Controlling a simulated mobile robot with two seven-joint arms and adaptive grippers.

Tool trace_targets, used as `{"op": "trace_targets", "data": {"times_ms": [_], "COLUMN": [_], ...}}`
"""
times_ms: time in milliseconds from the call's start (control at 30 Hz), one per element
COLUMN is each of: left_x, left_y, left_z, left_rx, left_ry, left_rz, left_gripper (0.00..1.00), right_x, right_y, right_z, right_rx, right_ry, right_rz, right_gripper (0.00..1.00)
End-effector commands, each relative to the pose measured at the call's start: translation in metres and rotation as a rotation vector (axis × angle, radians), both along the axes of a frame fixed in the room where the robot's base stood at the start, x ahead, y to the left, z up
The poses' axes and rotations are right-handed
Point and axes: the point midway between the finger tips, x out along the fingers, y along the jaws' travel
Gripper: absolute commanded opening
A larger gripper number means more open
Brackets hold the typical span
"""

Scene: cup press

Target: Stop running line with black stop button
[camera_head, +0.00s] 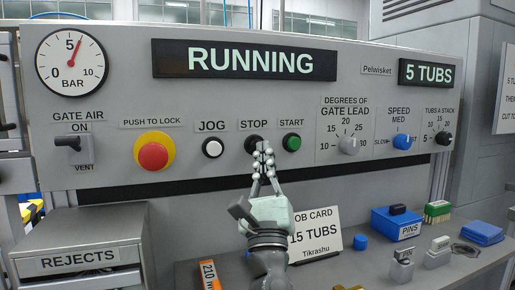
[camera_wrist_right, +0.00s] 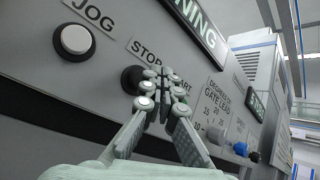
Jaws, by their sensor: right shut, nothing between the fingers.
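The black stop button (camera_head: 253,144) sits on the grey panel under the STOP label, between the white jog button (camera_head: 212,148) and the green start button (camera_head: 291,142). My right gripper (camera_head: 263,150) is shut and empty, its fingertips at the stop button's right side in the head view. In the right wrist view the stop button (camera_wrist_right: 131,79) shows behind and left of the fingertips (camera_wrist_right: 153,84). I cannot tell whether the fingertips touch it. The display (camera_head: 245,60) reads RUNNING. My left gripper is not in view.
A red push-to-lock button (camera_head: 153,156) with a yellow collar is left of the jog button. Knobs (camera_head: 348,145) are at the right. A job card (camera_head: 316,233), blue pins box (camera_head: 397,222) and small parts stand on the shelf below. A rejects box (camera_head: 78,258) is lower left.

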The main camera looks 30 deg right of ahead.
Motion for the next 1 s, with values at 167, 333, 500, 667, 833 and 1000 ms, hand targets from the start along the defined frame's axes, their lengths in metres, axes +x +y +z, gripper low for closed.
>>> {"op": "trace_targets", "data": {"times_ms": [167,333,500,667,833,1000], "left_x": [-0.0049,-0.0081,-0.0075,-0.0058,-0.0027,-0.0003], "left_y": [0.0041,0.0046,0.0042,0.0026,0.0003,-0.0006], "left_z": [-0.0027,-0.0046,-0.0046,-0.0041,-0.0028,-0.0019], "left_rx": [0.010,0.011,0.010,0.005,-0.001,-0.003], "left_ry": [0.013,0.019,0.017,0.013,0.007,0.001], "left_rz": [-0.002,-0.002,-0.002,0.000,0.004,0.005], "left_gripper": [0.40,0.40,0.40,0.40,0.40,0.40], "right_x": [0.0074,0.0080,0.0079,0.0078,0.0078,0.0077], "right_y": [-0.0021,-0.0022,-0.0023,-0.0022,-0.0022,-0.0022], "right_z": [0.0002,0.0002,0.0002,0.0001,0.0001,0.0000], "right_rx": [0.001,0.001,0.001,0.001,0.001,0.001], "right_ry": [0.000,0.000,0.000,0.000,0.000,0.000], "right_rz": [0.001,0.001,0.001,0.001,0.001,0.001], "right_gripper": [0.00,0.00,0.00,0.00,0.00,0.00]}}
